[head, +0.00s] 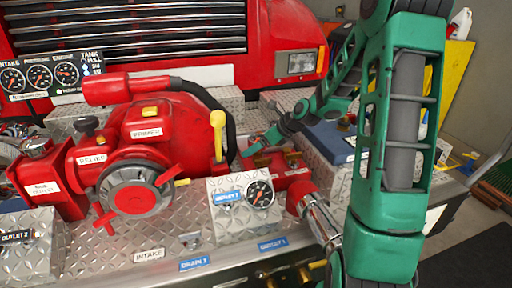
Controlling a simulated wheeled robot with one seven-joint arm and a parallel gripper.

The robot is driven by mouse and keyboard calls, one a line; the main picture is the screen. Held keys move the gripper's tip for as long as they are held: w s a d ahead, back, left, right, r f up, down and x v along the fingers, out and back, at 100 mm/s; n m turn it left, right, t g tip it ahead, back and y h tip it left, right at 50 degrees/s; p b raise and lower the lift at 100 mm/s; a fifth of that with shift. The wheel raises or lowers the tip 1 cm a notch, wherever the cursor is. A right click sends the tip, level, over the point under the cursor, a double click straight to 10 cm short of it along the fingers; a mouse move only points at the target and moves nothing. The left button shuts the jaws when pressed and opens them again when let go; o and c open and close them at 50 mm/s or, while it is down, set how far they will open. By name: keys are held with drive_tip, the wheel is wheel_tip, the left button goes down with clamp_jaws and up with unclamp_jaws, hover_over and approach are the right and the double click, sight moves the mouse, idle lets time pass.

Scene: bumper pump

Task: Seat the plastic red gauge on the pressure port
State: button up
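A small round gauge (259,194) with a black face and dark rim stands upright at the metal block labelled OUTLET 1, right of centre in the head view. I cannot make out a red body on it, and no other loose red gauge is clear. I cannot identify the pressure port for certain. My green arm comes in from the right, and its slim end reaches left behind the gauge. My gripper (250,150) seems to be at that end, beside the black hose and above the gauge. It is too small to tell whether it is open or shut or holds anything.
The red pump (150,145) with its relief wheel and a yellow-topped lever (218,135) fills the left and middle. A red-and-chrome outlet pipe (318,218) is right of the gauge. A blue-topped box (330,142) stands behind my arm. A panel with several gauges (52,75) is at upper left.

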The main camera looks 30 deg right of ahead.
drive_tip(key=v, duration=1)
drive_tip(key=shift+s+r, duration=0.15)
drive_tip(key=shift+r, duration=0.05)
drive_tip(key=shift+d, duration=0.15)
